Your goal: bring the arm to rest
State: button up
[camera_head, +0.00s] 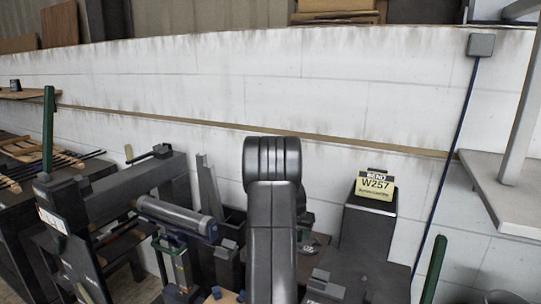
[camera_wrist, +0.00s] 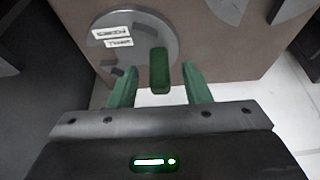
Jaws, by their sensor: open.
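My gripper (camera_wrist: 159,70) shows in the wrist view, with two green fingers spread apart. A short dark green block (camera_wrist: 159,72) shows between the fingertips, in front of a round grey plate (camera_wrist: 133,38) with two white labels. A gap shows on both sides of the block, and I cannot tell how far beyond the fingers it is. In the head view my dark grey arm rises in the middle of the picture, and the gripper is hidden.
In the head view, a grey roller (camera_head: 176,216) on dark machinery stands left of my arm. A dark box (camera_head: 367,236) bearing a yellow W257 sign (camera_head: 374,186) stands to the right. Green posts (camera_head: 48,130) stand at both sides. A white wall (camera_head: 230,90) closes the back.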

jog(key=shift+w+d+f, duration=0.15)
jog(key=shift+w+f, duration=0.1)
jog(key=shift+f, duration=0.15)
jog(key=shift+r+p, duration=0.3)
jog(key=shift+p, duration=0.55)
notch_tip(320, 180, up, 10)
jog(key=p, duration=0.4)
jog(key=shift+r+p, duration=0.1)
jog(key=shift+p, duration=0.2)
